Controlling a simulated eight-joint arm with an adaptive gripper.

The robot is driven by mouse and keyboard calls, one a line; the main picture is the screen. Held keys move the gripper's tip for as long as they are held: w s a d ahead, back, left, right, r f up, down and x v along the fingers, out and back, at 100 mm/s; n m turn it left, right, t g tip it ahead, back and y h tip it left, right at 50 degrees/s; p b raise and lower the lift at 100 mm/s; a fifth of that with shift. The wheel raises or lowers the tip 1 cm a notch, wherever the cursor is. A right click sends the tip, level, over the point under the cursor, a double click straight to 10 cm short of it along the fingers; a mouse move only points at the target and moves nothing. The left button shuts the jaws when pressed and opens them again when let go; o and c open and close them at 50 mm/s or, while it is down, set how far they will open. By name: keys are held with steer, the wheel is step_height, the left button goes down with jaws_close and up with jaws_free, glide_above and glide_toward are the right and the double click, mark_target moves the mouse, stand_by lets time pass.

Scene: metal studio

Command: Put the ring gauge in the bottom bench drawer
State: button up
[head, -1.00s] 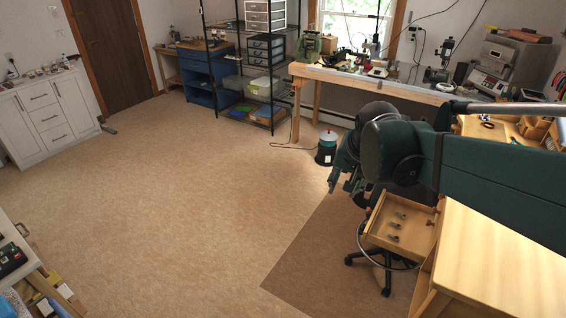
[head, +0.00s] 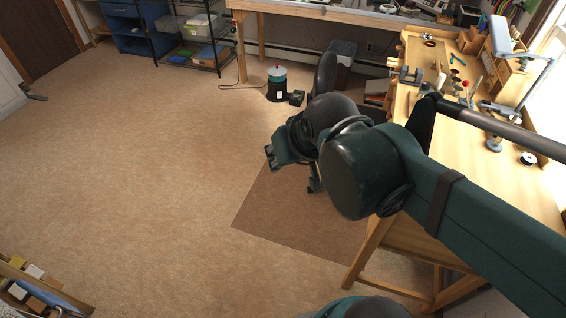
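My gripper (head: 272,156) hangs over the floor left of the workbench, partly hidden by my own wrist. Its fingers are too small and dark to show whether they are open. The wooden workbench (head: 478,160) stands at the right. My arm covers its near front, so no bench drawer shows now. On the bench, a small dark round piece (head: 428,38) lies at the far end and a black-rimmed disc (head: 528,158) at the right. I cannot tell whether either is the ring gauge.
A lamp (head: 520,80), small tools and a vise-like block (head: 411,76) stand on the bench. A chair (head: 325,72) is behind my gripper on a brown mat (head: 270,215). A canister (head: 277,84) stands on the floor.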

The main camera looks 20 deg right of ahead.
steer(key=shift+s+a+f+n, duration=0.3)
steer(key=shift+s+a+n, duration=0.2)
steer(key=shift+s, duration=0.3)
